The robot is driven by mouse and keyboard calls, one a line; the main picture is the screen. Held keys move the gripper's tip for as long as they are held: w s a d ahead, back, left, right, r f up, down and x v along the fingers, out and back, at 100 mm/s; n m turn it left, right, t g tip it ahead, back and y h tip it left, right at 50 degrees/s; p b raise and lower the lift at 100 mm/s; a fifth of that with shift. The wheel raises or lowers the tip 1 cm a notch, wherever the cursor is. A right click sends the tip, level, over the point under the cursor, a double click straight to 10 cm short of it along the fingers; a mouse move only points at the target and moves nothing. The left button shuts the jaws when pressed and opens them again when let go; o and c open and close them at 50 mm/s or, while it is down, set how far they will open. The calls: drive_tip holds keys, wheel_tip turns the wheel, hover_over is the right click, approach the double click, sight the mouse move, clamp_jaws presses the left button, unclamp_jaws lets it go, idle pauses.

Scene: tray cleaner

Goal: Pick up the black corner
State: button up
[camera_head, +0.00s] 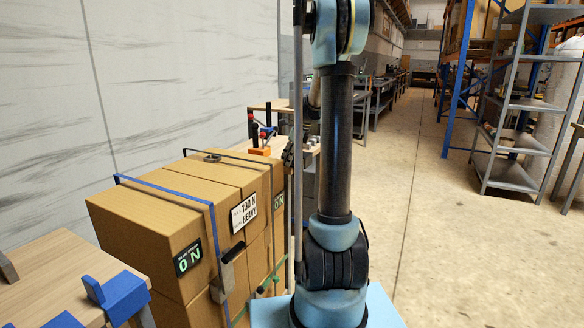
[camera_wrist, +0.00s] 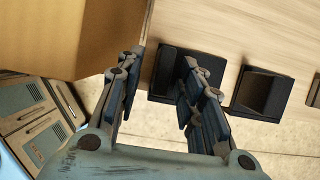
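In the wrist view a black corner (camera_wrist: 168,70) sits at the edge of a light wooden tabletop (camera_wrist: 215,22). A second black corner (camera_wrist: 262,93) sits to its right, and part of another dark piece (camera_wrist: 314,92) shows at the right edge. My gripper (camera_wrist: 164,58) is open. Its left finger is beside the left side of the first corner and its right finger overlaps that corner's right part in the picture. I cannot tell whether either finger touches it.
A cardboard box (camera_wrist: 65,30) stands close left of my gripper. Strapped cardboard boxes (camera_head: 160,235) fill the left of the head view. A wooden table with blue corners (camera_head: 122,295) is at lower left. A grey shelf (camera_head: 515,175) stands right; the floor (camera_head: 420,200) between is clear.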

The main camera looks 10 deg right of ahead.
clamp_jaws()
drive_tip(key=shift+r, duration=0.1)
wheel_tip(320, 180, up, 10)
drive_tip(key=shift+f, duration=0.1)
idle(0.5)
